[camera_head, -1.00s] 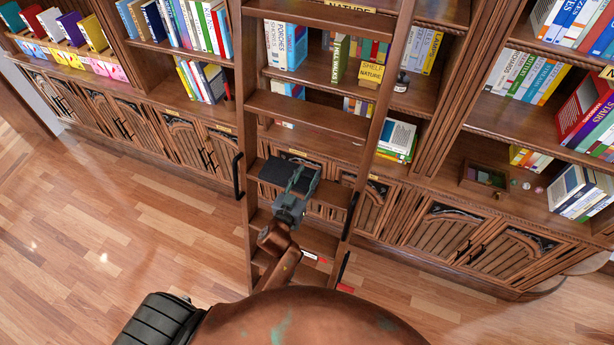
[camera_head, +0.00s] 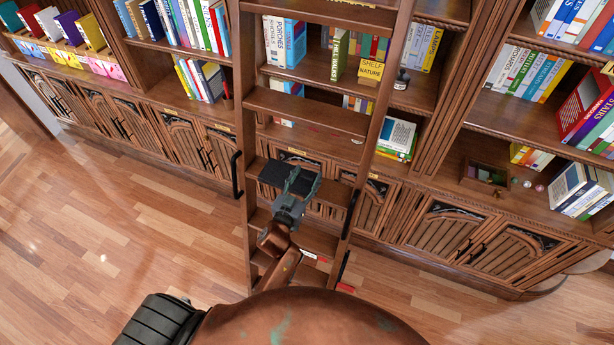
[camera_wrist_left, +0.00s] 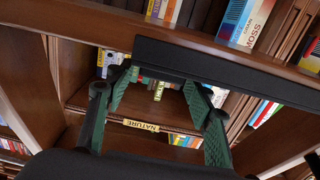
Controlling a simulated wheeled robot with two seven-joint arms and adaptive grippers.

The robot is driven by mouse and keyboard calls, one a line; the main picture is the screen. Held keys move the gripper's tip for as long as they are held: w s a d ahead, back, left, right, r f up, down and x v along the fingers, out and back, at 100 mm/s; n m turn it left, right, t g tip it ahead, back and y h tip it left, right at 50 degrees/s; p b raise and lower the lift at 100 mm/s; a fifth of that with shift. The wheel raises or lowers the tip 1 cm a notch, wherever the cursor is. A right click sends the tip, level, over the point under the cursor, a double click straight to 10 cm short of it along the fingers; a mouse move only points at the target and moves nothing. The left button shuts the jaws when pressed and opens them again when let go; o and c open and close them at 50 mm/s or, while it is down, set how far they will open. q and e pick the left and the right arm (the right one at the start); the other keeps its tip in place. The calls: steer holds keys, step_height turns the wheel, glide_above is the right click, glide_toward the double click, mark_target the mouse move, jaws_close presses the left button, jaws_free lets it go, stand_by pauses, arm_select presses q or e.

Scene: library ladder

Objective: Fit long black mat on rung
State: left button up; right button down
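The black mat (camera_head: 271,174) lies along a lower rung of the wooden ladder (camera_head: 305,116), its right part hidden behind my left gripper. In the left wrist view it is a long black bar (camera_wrist_left: 235,70) slanting across the upper right. My left gripper (camera_head: 302,178) is in front of the rung at the mat. In the left wrist view its two green-padded fingers (camera_wrist_left: 157,82) stand apart, with their tips close to the bar's lower edge and nothing visible between them. I cannot tell whether they touch it. My right gripper is not in view.
Black handles are on the ladder's left (camera_head: 236,175) and right rails. Bookshelves (camera_head: 450,95) with books and closed cabinets (camera_head: 185,145) stand behind. A small open box (camera_head: 485,175) is on the right shelf. The wood floor (camera_head: 90,240) at left is clear.

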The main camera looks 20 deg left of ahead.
arm_select(q)
steer(key=shift+o, duration=0.4)
steer(key=s, duration=1.2)
